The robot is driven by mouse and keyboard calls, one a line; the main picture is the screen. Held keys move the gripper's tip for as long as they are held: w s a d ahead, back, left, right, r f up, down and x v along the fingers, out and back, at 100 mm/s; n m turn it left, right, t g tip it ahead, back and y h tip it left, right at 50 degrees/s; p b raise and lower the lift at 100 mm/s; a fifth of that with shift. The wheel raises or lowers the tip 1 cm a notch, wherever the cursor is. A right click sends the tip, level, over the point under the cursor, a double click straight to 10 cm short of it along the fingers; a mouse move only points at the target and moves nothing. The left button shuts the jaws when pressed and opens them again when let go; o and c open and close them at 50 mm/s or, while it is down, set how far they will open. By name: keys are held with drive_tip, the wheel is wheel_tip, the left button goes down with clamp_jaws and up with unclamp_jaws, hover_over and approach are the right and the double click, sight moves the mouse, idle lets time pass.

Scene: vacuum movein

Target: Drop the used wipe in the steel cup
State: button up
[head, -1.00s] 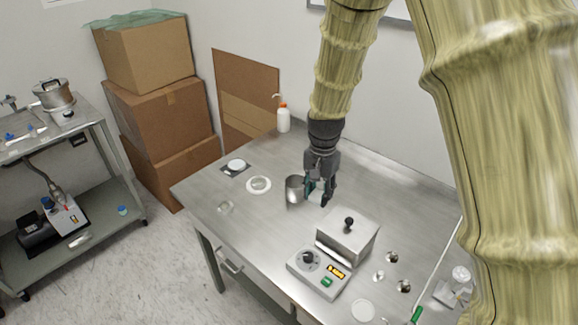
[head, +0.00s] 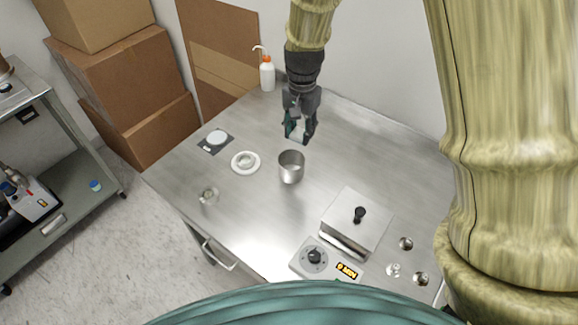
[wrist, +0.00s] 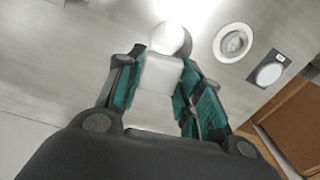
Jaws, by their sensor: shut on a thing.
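The steel cup (head: 291,168) stands open and upright on the steel table, near its middle. My gripper (head: 301,136) hangs above the table just beyond the cup in the head view, apart from it. In the wrist view my gripper (wrist: 158,88) is shut on the used wipe (wrist: 160,74), a white square between the fingers. The cup's round rim (wrist: 171,37) shows past the wipe, partly hidden by it. The wipe is hard to make out in the head view.
A metal box with a black knob (head: 358,222) and a dial unit (head: 313,257) stand at the front right. A white ring dish (head: 245,162) lies left of the cup, with a small dark pad (head: 215,141) beyond. A wash bottle (head: 267,74) stands at the back edge.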

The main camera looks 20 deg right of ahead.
drive_tip(key=shift+s+f+b, duration=0.4)
drive_tip(key=shift+f, duration=0.15)
drive_tip(key=shift+s+f+b, duration=0.1)
drive_tip(key=shift+f+b, duration=0.2)
drive_tip(key=shift+b, duration=0.05)
drive_tip(key=w+f, duration=0.1)
drive_tip(key=w+f+b, duration=0.1)
drive_tip(key=w+f, duration=0.1)
drive_tip(key=shift+w+f, duration=0.1)
drive_tip(key=shift+f, duration=0.2)
drive_tip(key=shift+s+r, duration=0.45)
drive_tip(key=shift+s, duration=0.3)
drive_tip(key=o, duration=0.5)
drive_tip(key=shift+s+r, duration=0.2)
drive_tip(key=shift+s, duration=0.1)
drive_tip(key=o, duration=0.4)
drive_tip(key=shift+w+f, duration=0.1)
drive_tip(key=shift+c, duration=0.2)
drive_tip(key=shift+o, duration=1)
drive_tip(key=shift+w+f, duration=0.45)
drive_tip(key=shift+w, duration=0.15)
drive_tip(key=shift+s+r, duration=0.4)
drive_tip(key=shift+r, duration=0.05)
drive_tip(key=shift+w+r, duration=0.25)
drive_tip(key=shift+r, duration=0.2)
wheel_tip(320, 180, up, 10)
drive_tip(key=shift+r, duration=0.25)
